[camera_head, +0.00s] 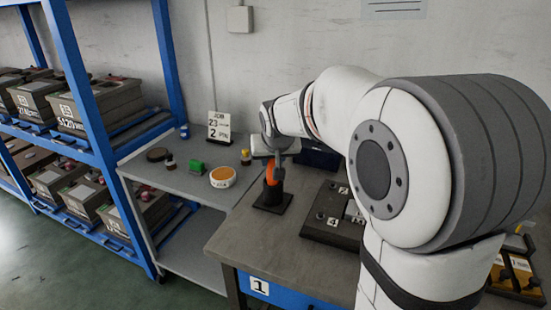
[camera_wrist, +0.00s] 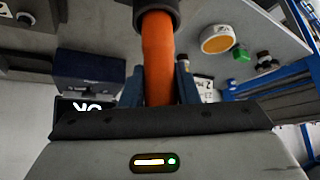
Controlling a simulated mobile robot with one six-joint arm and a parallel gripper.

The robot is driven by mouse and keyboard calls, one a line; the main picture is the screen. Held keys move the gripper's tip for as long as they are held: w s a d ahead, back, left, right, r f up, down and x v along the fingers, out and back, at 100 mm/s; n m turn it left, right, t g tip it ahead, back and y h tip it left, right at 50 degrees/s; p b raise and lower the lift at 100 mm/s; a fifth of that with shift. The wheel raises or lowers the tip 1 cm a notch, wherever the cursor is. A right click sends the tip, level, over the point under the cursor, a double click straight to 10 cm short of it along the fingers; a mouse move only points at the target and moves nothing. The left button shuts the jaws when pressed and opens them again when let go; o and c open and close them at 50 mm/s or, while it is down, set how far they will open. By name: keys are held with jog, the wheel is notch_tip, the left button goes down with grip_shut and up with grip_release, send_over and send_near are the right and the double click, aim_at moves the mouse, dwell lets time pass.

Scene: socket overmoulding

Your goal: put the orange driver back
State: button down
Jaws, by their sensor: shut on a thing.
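The orange driver (camera_head: 272,178) stands about upright at the left part of the near workbench. Its lower end meets a black stand (camera_head: 273,200) with a square base. In the wrist view the orange driver (camera_wrist: 158,60) runs into a dark round collar (camera_wrist: 157,14), which hides its end; I cannot tell how deep it sits. My gripper (camera_head: 274,163) is above the stand, shut on the driver's upper part. In the wrist view its two blue-grey fingers (camera_wrist: 159,85) lie on either side of the orange body.
A dark tray with numbered places (camera_head: 333,222) lies right of the stand. A dark blue box (camera_head: 320,157) stands behind. On the grey side table are an orange-and-white round thing (camera_head: 222,177), a green block (camera_head: 197,167) and a number sign (camera_head: 219,127). A blue rack (camera_head: 95,130) is at left.

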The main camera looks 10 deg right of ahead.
jog(key=shift+f, duration=0.3)
jog(key=c, duration=1)
grip_release()
jog(key=shift+c, duration=0.2)
jog(key=v, duration=0.8)
jog(key=s+g+p, duration=0.4)
jog(key=s+p, duration=0.7)
jog(key=s, duration=1.2)
jog(key=shift+s+d+f+n+p, duration=0.15)
jog(key=shift+s+d+n+p, duration=0.25)
jog(key=shift+d, duration=0.1)
